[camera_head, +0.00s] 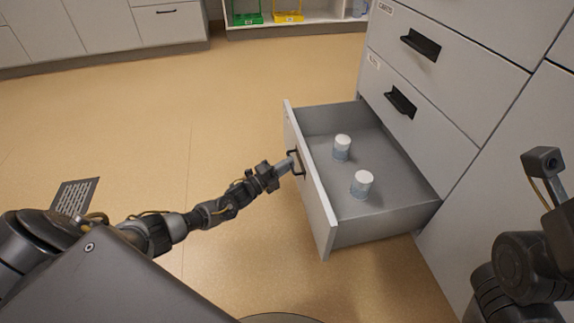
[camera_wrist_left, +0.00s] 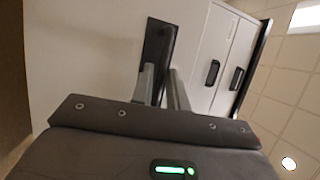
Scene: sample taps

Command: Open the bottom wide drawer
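The bottom wide drawer (camera_head: 322,212) stands pulled far out of the grey cabinet in the head view. Its grey floor shows, with two small white-capped jars (camera_head: 342,147) (camera_head: 362,184) standing upright inside. My left gripper (camera_head: 291,165) is at the dark bar handle (camera_head: 298,160) on the drawer's front. In the left wrist view, the two grey fingers (camera_wrist_left: 162,88) are on either side of the dark handle (camera_wrist_left: 158,52), close on it. My right arm shows at the right edge of the head view, but I cannot make out its gripper.
Two shut drawers with dark handles (camera_head: 421,44) (camera_head: 401,101) are above the open one. A floor vent (camera_head: 74,196) lies at the left. Green (camera_head: 246,17) and yellow (camera_head: 288,15) racks stand on a far shelf.

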